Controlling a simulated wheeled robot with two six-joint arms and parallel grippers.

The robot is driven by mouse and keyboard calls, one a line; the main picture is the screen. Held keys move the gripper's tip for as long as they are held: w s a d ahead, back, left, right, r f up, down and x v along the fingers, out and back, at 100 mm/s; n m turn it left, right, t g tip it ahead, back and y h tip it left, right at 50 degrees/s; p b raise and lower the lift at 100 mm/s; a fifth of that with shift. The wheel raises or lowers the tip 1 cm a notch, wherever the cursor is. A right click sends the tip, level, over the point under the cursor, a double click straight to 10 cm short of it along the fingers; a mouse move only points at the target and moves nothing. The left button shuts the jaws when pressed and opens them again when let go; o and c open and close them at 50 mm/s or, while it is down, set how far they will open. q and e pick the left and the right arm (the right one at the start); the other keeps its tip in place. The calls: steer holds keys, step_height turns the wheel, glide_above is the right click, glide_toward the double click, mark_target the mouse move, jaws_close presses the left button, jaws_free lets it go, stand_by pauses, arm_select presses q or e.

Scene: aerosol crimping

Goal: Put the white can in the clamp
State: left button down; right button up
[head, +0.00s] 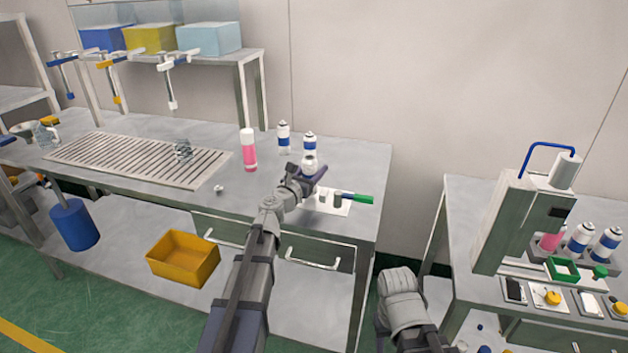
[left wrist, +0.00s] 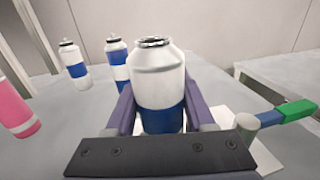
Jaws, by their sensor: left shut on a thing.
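My left gripper (head: 312,176) is shut on a white can with a blue band (head: 309,161). The can is upright between the purple fingers and fills the middle of the left wrist view (left wrist: 158,78). A fixture with a grey post and a green handle (head: 358,198), which looks like the clamp, sits on a white plate at the table's front right. It is just right of the held can and shows in the left wrist view (left wrist: 285,112). I cannot tell whether the can touches the table. My right gripper is out of view.
Two more white-and-blue cans (head: 283,138) (head: 310,141) stand behind the held one, and a pink can (head: 248,150) stands left of them. A slatted rack (head: 130,161) lies further left. A second table at right carries a grey machine (head: 515,225) and several cans.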

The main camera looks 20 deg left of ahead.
arm_select(q)
steer(key=shift+f, duration=0.75)
steer(key=shift+b, duration=0.3)
steer(key=shift+f, duration=0.2)
steer(key=shift+c, duration=1.3)
jaws_free()
steer(key=shift+r, duration=0.1)
steer(key=shift+r, duration=0.1)
steer(key=shift+s, duration=0.3)
steer(key=v, duration=1.1)
steer(key=shift+s+a, duration=0.15)
steer(key=shift+s, duration=0.05)
